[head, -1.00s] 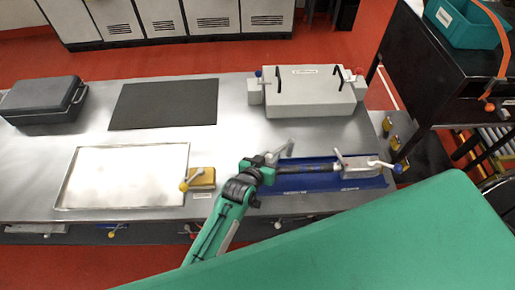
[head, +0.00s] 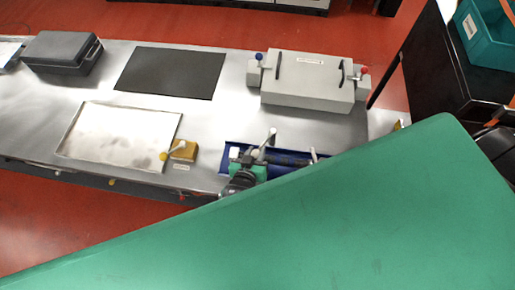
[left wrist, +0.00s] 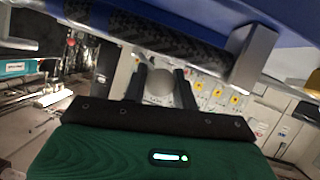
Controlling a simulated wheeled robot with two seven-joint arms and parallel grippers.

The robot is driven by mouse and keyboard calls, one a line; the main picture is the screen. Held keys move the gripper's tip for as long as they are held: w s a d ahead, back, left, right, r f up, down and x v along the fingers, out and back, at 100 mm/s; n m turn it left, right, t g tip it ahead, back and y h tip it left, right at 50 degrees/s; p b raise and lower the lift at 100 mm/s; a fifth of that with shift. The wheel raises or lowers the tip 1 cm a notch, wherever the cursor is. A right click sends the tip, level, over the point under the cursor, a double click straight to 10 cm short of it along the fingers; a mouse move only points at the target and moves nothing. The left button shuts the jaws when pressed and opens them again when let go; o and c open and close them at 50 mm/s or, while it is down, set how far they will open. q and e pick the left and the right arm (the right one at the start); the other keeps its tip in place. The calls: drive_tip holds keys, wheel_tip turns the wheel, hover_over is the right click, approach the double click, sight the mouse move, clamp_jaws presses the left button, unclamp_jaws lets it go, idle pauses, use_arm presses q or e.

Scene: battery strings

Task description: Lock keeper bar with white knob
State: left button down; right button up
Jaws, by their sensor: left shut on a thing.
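My left gripper (head: 242,163) is at the left end of the blue tray (head: 228,147) on the metal bench. In the left wrist view, the fingers (left wrist: 160,92) close around a round white knob (left wrist: 158,91). In the head view, the white knob (head: 235,153) shows at the fingertips. A dark bar (head: 290,158) lies along the tray, and a grey upright lever (head: 268,140) stands beside the gripper. The dark textured bar (left wrist: 150,32) also crosses the top of the left wrist view. My right gripper is not in view.
A grey box (head: 308,84) with blue and red knobs stands behind the tray. A yellow block (head: 184,151) with a yellow-knobbed lever sits left of the tray. A flat metal tray (head: 115,135), a black mat (head: 170,73) and a dark case (head: 60,52) lie further left.

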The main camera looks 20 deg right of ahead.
use_arm(q)
drive_tip(key=shift+w, duration=0.1)
drive_tip(key=c, duration=1.2)
unclamp_jaws()
drive_tip(key=shift+c, duration=0.2)
drive_tip(key=shift+o, duration=0.6)
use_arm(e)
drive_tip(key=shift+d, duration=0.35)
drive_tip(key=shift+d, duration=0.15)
use_arm(q)
drive_tip(key=shift+s+a+r, duration=0.1)
drive_tip(key=shift+s+a, duration=0.3)
drive_tip(key=shift+s, duration=0.1)
drive_tip(key=b+v, duration=0.3)
drive_tip(key=v, duration=0.9)
drive_tip(key=shift+a+r, duration=0.15)
drive_tip(key=shift+r, duration=0.15)
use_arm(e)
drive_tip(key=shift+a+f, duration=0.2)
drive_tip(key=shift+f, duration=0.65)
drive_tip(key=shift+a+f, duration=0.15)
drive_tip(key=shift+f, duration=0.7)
use_arm(q)
drive_tip(key=shift+s, duration=0.1)
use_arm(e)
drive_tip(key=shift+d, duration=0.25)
